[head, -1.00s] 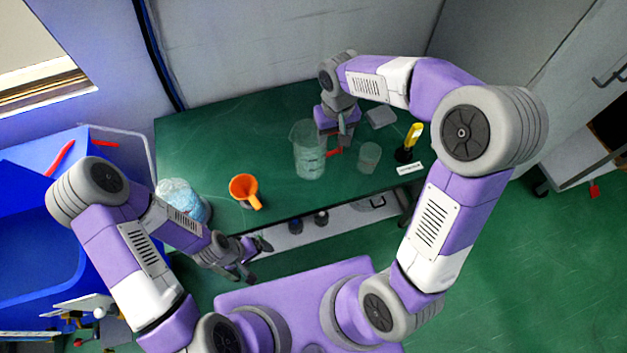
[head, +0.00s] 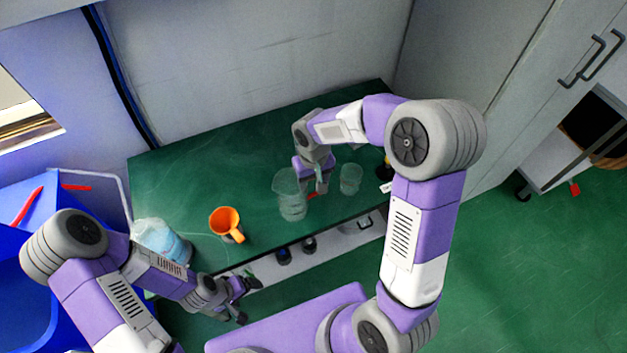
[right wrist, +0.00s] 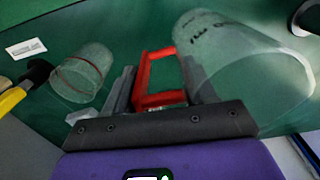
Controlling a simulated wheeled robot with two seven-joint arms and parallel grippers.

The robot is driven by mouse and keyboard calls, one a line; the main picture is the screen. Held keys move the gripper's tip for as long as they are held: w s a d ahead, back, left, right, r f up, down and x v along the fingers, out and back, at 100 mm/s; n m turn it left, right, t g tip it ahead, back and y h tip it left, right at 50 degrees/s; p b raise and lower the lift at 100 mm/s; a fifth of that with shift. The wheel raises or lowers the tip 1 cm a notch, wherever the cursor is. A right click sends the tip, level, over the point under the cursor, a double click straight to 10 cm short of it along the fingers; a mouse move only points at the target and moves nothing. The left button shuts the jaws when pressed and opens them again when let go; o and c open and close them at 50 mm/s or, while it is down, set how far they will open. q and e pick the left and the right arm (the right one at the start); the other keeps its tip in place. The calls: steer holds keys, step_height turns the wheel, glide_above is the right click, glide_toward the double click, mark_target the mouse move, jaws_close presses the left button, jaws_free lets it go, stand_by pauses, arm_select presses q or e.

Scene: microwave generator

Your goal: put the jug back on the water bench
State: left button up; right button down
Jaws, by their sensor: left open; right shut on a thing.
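The jug (head: 290,195) is a large clear vessel at the front middle of the green bench (head: 262,187). It looks upright in the head view; I cannot tell whether its base touches the bench top. My right gripper (head: 320,188) is at its right side. In the right wrist view the gripper (right wrist: 160,95) is shut on the jug's red handle (right wrist: 143,75), and the jug's clear body (right wrist: 235,65) lies to the right of the fingers. My left gripper (head: 246,300) is open and empty, in front of the bench's front edge, below the orange cup.
A small clear beaker (head: 351,178) stands just right of the jug; it also shows in the right wrist view (right wrist: 82,72). An orange cup (head: 226,222) and a bluish, rounded container (head: 163,241) stand to the left. A white label (right wrist: 25,48) lies near a yellow-handled tool (right wrist: 12,100).

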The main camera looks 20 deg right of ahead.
steer(key=shift+f, duration=0.2)
steer(key=shift+c, duration=1.8)
jaws_free()
steer(key=shift+r, duration=0.15)
steer(key=shift+r, duration=0.3)
step_height(320, 180, up, 12)
steer(key=p, duration=0.3)
steer(key=shift+f, duration=0.2)
